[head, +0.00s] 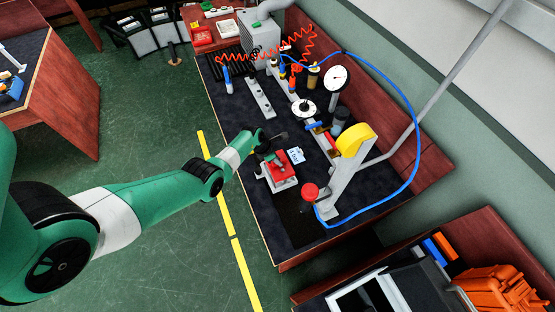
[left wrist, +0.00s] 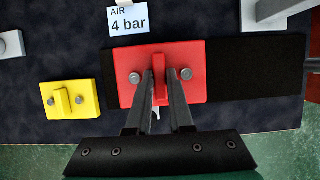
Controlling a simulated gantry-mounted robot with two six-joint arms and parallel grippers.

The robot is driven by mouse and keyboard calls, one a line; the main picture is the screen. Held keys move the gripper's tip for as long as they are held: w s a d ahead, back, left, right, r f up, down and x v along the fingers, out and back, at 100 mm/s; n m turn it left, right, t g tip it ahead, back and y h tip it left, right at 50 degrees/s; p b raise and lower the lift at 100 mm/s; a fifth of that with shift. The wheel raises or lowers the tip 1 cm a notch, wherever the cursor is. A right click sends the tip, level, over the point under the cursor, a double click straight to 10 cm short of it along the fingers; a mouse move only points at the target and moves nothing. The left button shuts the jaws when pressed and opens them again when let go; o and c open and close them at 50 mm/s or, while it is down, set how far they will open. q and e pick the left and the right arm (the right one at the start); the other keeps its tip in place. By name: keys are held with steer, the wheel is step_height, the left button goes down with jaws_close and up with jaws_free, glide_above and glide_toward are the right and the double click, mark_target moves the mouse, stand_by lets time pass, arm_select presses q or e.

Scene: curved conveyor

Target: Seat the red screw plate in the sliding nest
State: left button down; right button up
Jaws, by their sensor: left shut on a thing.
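The red screw plate (left wrist: 190,92) has two grey screws and a raised middle tab. It also shows in the head view (head: 279,169). My left gripper (head: 270,150) is shut on the tab, and its two fingers (left wrist: 160,90) show in the left wrist view. The plate looks level over a black strip (left wrist: 255,70). A pale grey block (head: 283,186) shows at the plate's near edge in the head view; I cannot tell whether it is the sliding nest or whether the plate touches it. My right gripper is not in view.
A smaller yellow screw plate (left wrist: 70,100) lies beside the red one. An "AIR 4 bar" card (left wrist: 140,20) lies behind it. A press with a yellow head (head: 356,139) and red knob (head: 310,192) stands to the right. A blue hose (head: 415,120) arches over the bench.

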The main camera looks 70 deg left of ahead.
mark_target(278, 167)
arm_select(q)
steer(key=shift+f+b, duration=1.15)
steer(key=shift+f, duration=0.55)
stand_by(0.5)
steer(key=shift+f+b, duration=0.3)
steer(key=shift+f, duration=0.1)
steer(key=shift+f+b, duration=0.7)
steer(key=shift+f, duration=0.05)
steer(key=c, duration=0.7)
jaws_free()
steer(key=shift+c, duration=0.2)
steer(key=p+v, duration=0.9)
steer(key=v, duration=0.2)
steer(key=shift+r, duration=0.35)
